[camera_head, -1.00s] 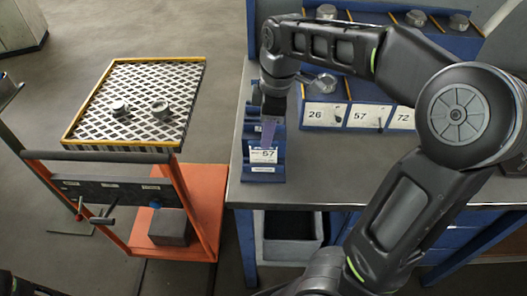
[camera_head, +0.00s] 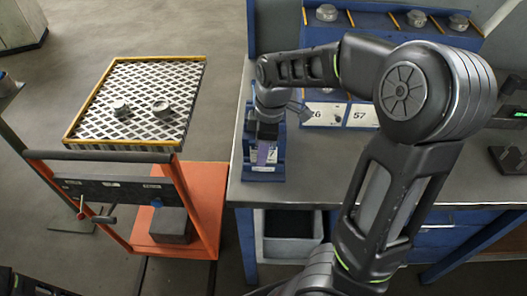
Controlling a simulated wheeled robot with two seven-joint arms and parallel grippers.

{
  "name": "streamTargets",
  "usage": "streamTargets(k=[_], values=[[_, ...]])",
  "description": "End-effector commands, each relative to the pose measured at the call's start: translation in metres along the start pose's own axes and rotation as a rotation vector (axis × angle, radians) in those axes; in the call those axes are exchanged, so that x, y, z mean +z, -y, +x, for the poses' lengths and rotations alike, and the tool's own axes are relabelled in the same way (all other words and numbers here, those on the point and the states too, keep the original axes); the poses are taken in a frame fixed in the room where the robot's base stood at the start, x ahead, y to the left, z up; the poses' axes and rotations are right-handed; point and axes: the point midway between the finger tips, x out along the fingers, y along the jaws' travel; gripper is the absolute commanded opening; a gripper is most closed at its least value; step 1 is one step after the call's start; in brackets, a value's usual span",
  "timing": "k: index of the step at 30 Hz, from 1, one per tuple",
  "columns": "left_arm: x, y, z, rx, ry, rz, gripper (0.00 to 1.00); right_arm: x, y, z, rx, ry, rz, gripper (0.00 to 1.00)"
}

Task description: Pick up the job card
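The job card (camera_head: 271,156) is a white card with dark print, standing in a blue holder (camera_head: 263,177) at the left end of the grey bench. My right gripper (camera_head: 264,152) points down at the holder, in front of the card. It hides much of the card's print, leaving a 7 at the right. I cannot tell whether its fingers are apart, or whether they touch the card. My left gripper is not in view.
A blue rack (camera_head: 370,24) with metal parts and number labels stands behind my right arm on the bench (camera_head: 300,178). An orange cart (camera_head: 217,185) with a mesh tray (camera_head: 100,122) holding two metal pieces stands to the left. A grey bin (camera_head: 290,248) sits below the bench.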

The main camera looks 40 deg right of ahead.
Motion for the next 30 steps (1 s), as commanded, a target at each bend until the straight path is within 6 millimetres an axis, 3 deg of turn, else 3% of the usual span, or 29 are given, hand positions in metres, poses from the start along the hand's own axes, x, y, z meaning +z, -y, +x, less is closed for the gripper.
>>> streamTargets(k=[18,30], values=[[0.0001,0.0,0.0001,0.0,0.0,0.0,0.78,0.0,-0.0002,0.0021,0.001,-0.001,0.0,0.35],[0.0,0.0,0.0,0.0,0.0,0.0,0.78,0.0,-0.0001,0.0021,0.001,-0.001,0.001,0.04]])
